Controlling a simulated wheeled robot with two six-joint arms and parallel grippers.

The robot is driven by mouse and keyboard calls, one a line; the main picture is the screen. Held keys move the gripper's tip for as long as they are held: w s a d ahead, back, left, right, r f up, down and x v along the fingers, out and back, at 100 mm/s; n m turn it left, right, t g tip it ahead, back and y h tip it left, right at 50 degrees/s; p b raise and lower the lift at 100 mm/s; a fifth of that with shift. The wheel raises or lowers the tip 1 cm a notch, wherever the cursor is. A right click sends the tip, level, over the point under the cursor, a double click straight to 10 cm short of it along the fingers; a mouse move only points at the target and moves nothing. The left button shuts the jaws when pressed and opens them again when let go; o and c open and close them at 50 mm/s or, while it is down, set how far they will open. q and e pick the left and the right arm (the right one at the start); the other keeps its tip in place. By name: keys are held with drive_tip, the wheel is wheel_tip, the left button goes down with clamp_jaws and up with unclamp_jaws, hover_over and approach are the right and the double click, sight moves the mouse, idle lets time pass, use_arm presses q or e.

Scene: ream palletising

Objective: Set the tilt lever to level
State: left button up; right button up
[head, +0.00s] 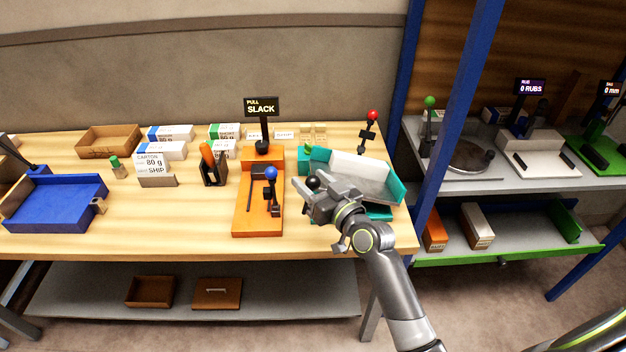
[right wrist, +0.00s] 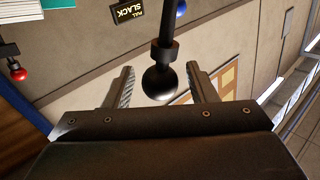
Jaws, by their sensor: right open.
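A lever with a black ball knob (head: 312,183) stands at the left front of the teal tilting tray (head: 392,186), which holds a pale stack of paper (head: 358,174). I cannot tell for sure that it is the tilt lever. My right gripper (head: 308,190) is open around the knob. In the right wrist view the black knob (right wrist: 160,83) sits between the two spread fingers, apart from both. A second lever with a red knob (head: 372,115) stands behind the tray.
Left of the tray stands an orange strapping device (head: 245,215) with a blue-knobbed lever (head: 270,173) and a sign reading PULL SLACK (head: 262,107). A blue tray (head: 60,205) lies at the far left. A blue post (head: 462,90) rises on the right, before a grey shelf.

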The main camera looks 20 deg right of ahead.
drive_tip(key=shift+c, duration=0.2)
clamp_jaws()
drive_tip(key=shift+a+f+b, duration=0.1)
drive_tip(key=shift+f+b, duration=0.3)
drive_tip(key=shift+b, duration=0.15)
drive_tip(key=s+a+f+n+b, duration=0.2)
drive_tip(key=a+f+n+b, duration=0.2)
drive_tip(key=f+b, duration=0.4)
drive_tip(key=b, duration=0.7)
drive_tip(key=shift+s+f+n+t+y, duration=0.2)
drive_tip(key=shift+f+n+t+y, duration=0.1)
drive_tip(key=shift+f, duration=0.15)
drive_tip(key=shift+c, duration=0.8)
unclamp_jaws()
drive_tip(key=shift+o, duration=1)
drive_tip(key=shift+a+r, duration=0.1)
drive_tip(key=shift+r, duration=0.1)
